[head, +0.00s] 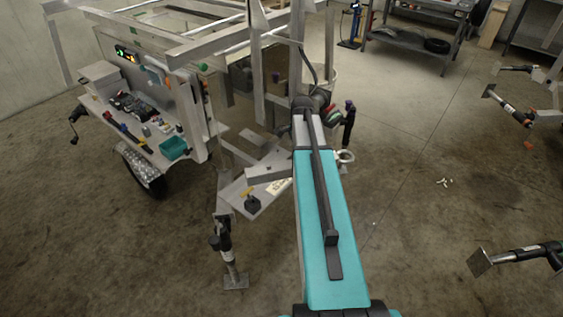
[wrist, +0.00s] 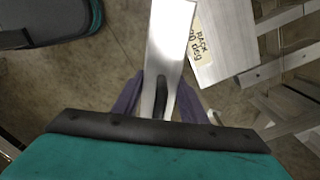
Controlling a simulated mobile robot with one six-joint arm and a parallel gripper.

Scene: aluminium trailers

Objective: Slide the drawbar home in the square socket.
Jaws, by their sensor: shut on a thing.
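In the wrist view my gripper (wrist: 165,103) has its two purple fingers shut on a pale metal bar, the drawbar (wrist: 169,38). The bar points up the picture, away from the gripper, and narrows around a dark opening between the fingers. A pale metal plate (wrist: 226,32) with a handwritten label lies to the right of the bar. In the head view my teal arm hides the gripper. A short square metal beam (head: 266,175) shows left of the arm; I cannot tell whether it is the drawbar or the socket. The socket mouth cannot be made out.
A trailer frame (head: 215,47) stands at the back, with a loaded side bench (head: 181,146) at left. A jack leg (head: 227,256) stands in front. Floor at right is mostly open.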

